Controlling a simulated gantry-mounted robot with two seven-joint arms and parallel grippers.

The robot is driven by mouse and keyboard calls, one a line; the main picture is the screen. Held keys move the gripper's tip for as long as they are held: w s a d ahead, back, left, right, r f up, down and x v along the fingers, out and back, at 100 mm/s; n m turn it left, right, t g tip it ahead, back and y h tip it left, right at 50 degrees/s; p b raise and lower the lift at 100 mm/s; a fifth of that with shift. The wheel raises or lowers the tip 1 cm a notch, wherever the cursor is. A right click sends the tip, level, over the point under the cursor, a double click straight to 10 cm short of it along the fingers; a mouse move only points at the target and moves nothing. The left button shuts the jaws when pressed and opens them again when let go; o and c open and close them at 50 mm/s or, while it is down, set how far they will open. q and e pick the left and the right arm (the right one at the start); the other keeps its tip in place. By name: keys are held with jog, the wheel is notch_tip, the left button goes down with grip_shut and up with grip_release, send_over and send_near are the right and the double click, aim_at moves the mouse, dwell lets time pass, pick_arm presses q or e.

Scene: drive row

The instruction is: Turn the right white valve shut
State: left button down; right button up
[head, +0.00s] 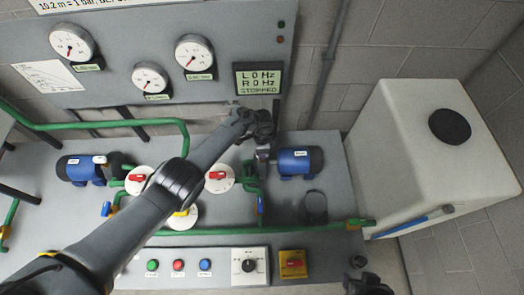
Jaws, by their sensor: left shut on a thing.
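My left arm reaches from the lower left across the bench, and its gripper (263,139) is at the pump head left of the right blue motor (300,162). That gripper is shut on a part there, which I take to be the right white valve; the jaws hide it. A small white handle (100,159) shows at the left blue pump (78,168). A white disc with a red handle (219,178) lies below my left gripper, apart from it. My right gripper (368,285) is at the bottom edge, partly cut off, and its jaws are unclear.
A display (258,79) reads L 0 Hz, R 0 Hz, STOPPED. Dial gauges (194,56) hang on the back panel. Green pipes (300,229) cross the bench. A control strip with buttons and a knob (249,266) runs along the front. A large white tank (410,150) stands right.

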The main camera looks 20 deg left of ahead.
pick_arm(q)
jog(key=shift+m, duration=0.3)
jog(key=c, duration=0.9)
grip_release()
notch_tip(320, 180, up, 9)
jog(key=p, duration=0.3)
jog(key=shift+p, duration=0.35)
jog(key=shift+r, duration=0.95)
jog(key=shift+s+f, duration=0.1)
